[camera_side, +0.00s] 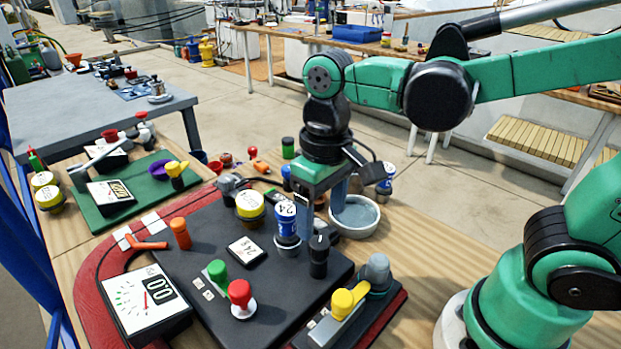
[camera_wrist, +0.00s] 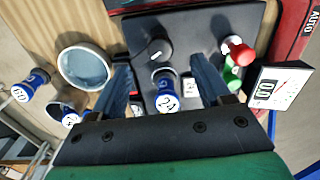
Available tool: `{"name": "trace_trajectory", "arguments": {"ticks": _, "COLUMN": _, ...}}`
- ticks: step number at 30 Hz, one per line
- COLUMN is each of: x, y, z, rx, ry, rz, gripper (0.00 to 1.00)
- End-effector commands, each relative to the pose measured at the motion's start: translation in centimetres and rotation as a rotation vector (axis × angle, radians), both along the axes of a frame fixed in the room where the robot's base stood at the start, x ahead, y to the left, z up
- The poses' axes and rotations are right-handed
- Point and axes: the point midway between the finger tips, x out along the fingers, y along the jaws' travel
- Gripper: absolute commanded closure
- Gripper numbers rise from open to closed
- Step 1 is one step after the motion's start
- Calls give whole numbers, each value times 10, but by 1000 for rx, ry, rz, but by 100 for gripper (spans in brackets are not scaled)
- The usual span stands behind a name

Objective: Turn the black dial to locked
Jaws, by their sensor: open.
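The black dial (camera_side: 319,256) stands upright on the dark panel (camera_side: 215,235), near the panel's right edge. In the wrist view the black dial (camera_wrist: 155,50) shows from above with a short white mark on its top. My gripper (camera_side: 321,231) points down, open, with one blue-grey finger close to the black dial in the side view. In the wrist view my gripper (camera_wrist: 161,62) has its fingers spread to both sides, with the dial near the gap by their tips. I cannot tell whether a finger touches it. No locked label is readable.
A blue knob (camera_side: 287,226) with a white "24" top stands beside the dial. Green (camera_side: 217,273) and red (camera_side: 240,295) knobs stand on the panel's front. A yellow-handled lever (camera_side: 343,303) is at the front right. A round bowl (camera_side: 356,214) sits behind the dial.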

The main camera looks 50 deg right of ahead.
Motion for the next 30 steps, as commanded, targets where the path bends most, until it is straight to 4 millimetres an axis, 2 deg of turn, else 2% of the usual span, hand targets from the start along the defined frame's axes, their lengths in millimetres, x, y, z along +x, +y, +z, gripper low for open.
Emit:
{"name": "trace_trajectory", "arguments": {"ticks": 12, "x": 0, "y": 1, "z": -43, "rx": 1, "ry": -1, "rz": 0, "gripper": 30}}
{"name": "trace_trajectory", "arguments": {"ticks": 18, "x": 0, "y": 1, "z": -51, "rx": 1, "ry": -2, "rz": 0, "gripper": 30}}
{"name": "trace_trajectory", "arguments": {"ticks": 25, "x": 0, "y": 1, "z": -52, "rx": 1, "ry": -2, "rz": -1, "gripper": 30}}
{"name": "trace_trajectory", "arguments": {"ticks": 26, "x": 0, "y": 1, "z": -52, "rx": 1, "ry": -2, "rz": -1, "gripper": 35}}
{"name": "trace_trajectory", "arguments": {"ticks": 30, "x": 0, "y": 1, "z": -52, "rx": 1, "ry": -2, "rz": -1, "gripper": 75}}
